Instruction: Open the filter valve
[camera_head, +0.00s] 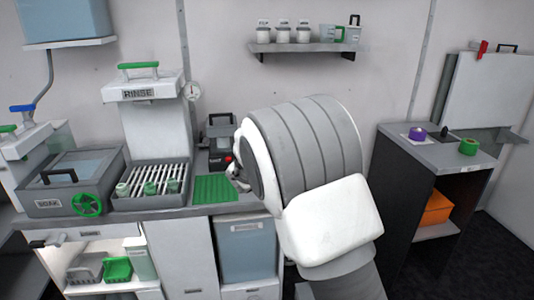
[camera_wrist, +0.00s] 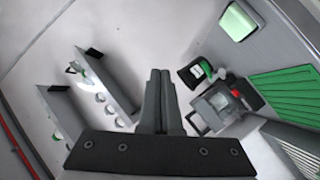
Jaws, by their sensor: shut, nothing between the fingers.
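No part is clearly labelled as the filter valve, so I cannot tell which it is. A green handwheel (camera_head: 87,204) is on the front of the SOAK basin at the left. A blue lever handle (camera_head: 21,108) and a green lever handle (camera_head: 8,128) are at the far left. A dark unit (camera_head: 220,145) stands at the back of the bench, and shows right of my fingers in the wrist view (camera_wrist: 222,101). My gripper (camera_wrist: 160,74) is shut and empty, apart from these things.
The RINSE station (camera_head: 147,120) has a slatted rack (camera_head: 150,178) holding green pieces. A green mat (camera_head: 212,188) lies beside it. A wall shelf (camera_head: 300,47) holds several white jars. A side table (camera_head: 440,152) stands at the right, with dark floor in front.

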